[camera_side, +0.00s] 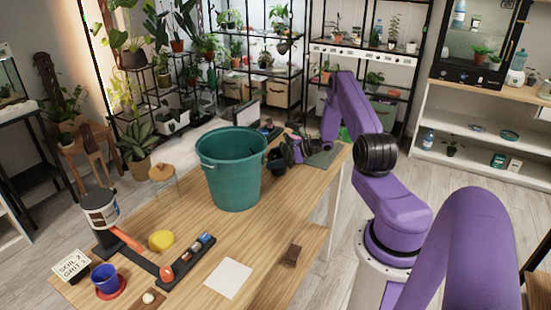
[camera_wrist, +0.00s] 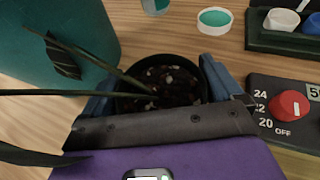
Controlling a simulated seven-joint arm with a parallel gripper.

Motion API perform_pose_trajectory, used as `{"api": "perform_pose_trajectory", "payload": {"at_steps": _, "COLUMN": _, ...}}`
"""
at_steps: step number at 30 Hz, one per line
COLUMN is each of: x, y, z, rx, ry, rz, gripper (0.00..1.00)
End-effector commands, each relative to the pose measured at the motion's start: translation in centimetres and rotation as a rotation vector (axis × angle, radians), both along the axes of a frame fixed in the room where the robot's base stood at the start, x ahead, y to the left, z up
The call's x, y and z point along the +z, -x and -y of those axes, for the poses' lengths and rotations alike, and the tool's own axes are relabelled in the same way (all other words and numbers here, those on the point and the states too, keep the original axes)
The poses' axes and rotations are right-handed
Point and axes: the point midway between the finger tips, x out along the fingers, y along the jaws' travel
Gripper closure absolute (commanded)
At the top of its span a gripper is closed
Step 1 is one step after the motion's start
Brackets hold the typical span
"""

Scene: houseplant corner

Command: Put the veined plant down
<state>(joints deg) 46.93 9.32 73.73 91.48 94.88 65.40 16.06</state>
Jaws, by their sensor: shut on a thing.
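A plant in a round black pot (camera_wrist: 165,85) with dark soil and pale pebbles sits between the blue fingers of my gripper (camera_wrist: 162,78) in the wrist view. My gripper is shut on this pot. Long dark leaves (camera_wrist: 65,62) reach out to the left; their veins are hard to make out. In the side view the plant (camera_side: 276,158) is small and dark, just right of the teal bucket and partly hidden by it and by my gripper (camera_side: 292,150). I cannot tell whether the pot touches the table.
The tall teal bucket (camera_side: 232,170) stands close on the plant's left; it also fills the wrist view's upper left (camera_wrist: 50,40). A control panel with a red knob (camera_wrist: 288,104) lies at right. A grey-green mat (camera_side: 322,157) lies at the table's far end. Bare wood (camera_side: 215,245) lies in front of the bucket.

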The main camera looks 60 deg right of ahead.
Motion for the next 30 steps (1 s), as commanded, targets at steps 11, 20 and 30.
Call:
{"api": "perform_pose_trajectory", "payload": {"at_steps": 11, "x": -0.2, "y": 0.0, "z": 0.0, "rx": 0.001, "ry": 0.002, "rz": 0.001, "gripper": 0.00}}
{"api": "perform_pose_trajectory", "payload": {"at_steps": 20, "x": 0.1, "y": 0.0, "z": 0.0, "rx": 0.000, "ry": 0.001, "rz": 0.000, "gripper": 0.00}}
{"api": "perform_pose_trajectory", "payload": {"at_steps": 30, "x": 2.3, "y": 4.8, "z": 2.1, "rx": -0.005, "ry": 0.002, "rz": 0.001, "gripper": 0.00}}
